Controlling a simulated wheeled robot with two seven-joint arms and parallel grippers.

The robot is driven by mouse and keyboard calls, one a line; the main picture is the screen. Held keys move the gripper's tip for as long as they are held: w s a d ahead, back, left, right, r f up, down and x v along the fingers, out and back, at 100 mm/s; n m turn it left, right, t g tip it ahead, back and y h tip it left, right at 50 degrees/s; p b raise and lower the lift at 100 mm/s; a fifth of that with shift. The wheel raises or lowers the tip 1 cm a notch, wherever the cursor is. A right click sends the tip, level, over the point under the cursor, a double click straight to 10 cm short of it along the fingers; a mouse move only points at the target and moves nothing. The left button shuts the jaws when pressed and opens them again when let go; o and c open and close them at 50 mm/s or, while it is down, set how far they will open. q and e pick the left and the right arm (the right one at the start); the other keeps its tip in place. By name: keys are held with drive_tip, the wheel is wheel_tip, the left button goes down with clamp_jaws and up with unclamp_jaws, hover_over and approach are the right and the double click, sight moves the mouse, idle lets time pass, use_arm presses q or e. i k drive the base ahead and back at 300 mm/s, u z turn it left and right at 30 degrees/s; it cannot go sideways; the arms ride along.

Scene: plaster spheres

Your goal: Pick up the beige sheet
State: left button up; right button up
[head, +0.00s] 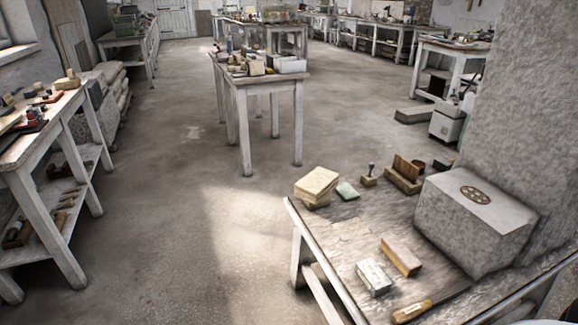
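No separate flat beige sheet can be made out for certain in the head view. A beige, squarish stack or pad (317,182) lies at the far left corner of the near worktable (335,235); I cannot tell whether its top is a loose sheet. It lies on a second pale piece. A small green block (347,190) is just right of it. Neither of my grippers is in view.
The near table also holds a stone block (475,225), a brown-and-cream block (400,256), a grey box (373,276), a yellow-handled tool (411,311) and a stamp (370,175). A cluttered workbench (40,150) stands left. Open floor (190,230) lies between.

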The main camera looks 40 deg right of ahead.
sight(316, 185)
drive_tip(key=i, duration=3)
drive_tip(key=z, duration=2.9)
